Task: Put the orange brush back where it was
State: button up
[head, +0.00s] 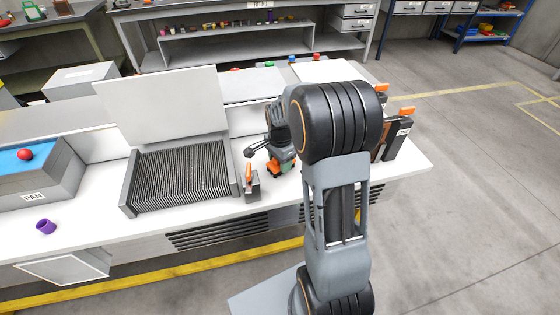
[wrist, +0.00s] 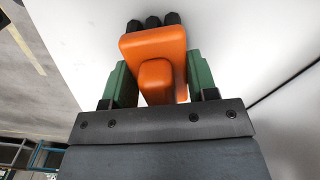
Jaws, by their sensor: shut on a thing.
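The orange brush (wrist: 155,50) is between the green finger pads of my gripper (wrist: 155,90) in the wrist view. Its black bristle tufts point away from the gripper, with white surface behind them. In the head view the brush (head: 274,166) shows low at the end of my arm, over the white bench, right of the ribbed grey grate. My gripper (head: 284,160) is shut on it, partly hidden by my arm. I cannot tell whether the bristles touch the bench.
A small holder with an orange-topped tool (head: 249,182) stands just left of my gripper. The ribbed grate (head: 180,175) has a raised grey panel behind it. Dark holders with orange tops (head: 398,132) stand at the right end. A PAN box (head: 40,190) and purple ring (head: 46,227) are left.

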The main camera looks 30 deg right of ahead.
jog(key=shift+f, duration=0.15)
jog(key=o, duration=0.9)
notch_tip(320, 180, up, 12)
jog(key=shift+f+p, duration=0.15)
jog(key=shift+p, duration=0.4)
jog(key=s+a+n+t, duration=0.1)
jog(key=s+a+n, duration=0.2)
jog(key=s+n, duration=0.2)
jog(key=s+a+n+t, duration=0.1)
jog(key=s+a+n, duration=0.2)
jog(key=s+n, duration=0.2)
jog(key=s+a+n+t, duration=0.1)
jog(key=s+a+n, duration=0.2)
jog(key=s+n, duration=0.2)
jog(key=shift+s+a+n, duration=0.2)
jog(key=shift+s+n, duration=0.2)
jog(key=shift+s, duration=0.05)
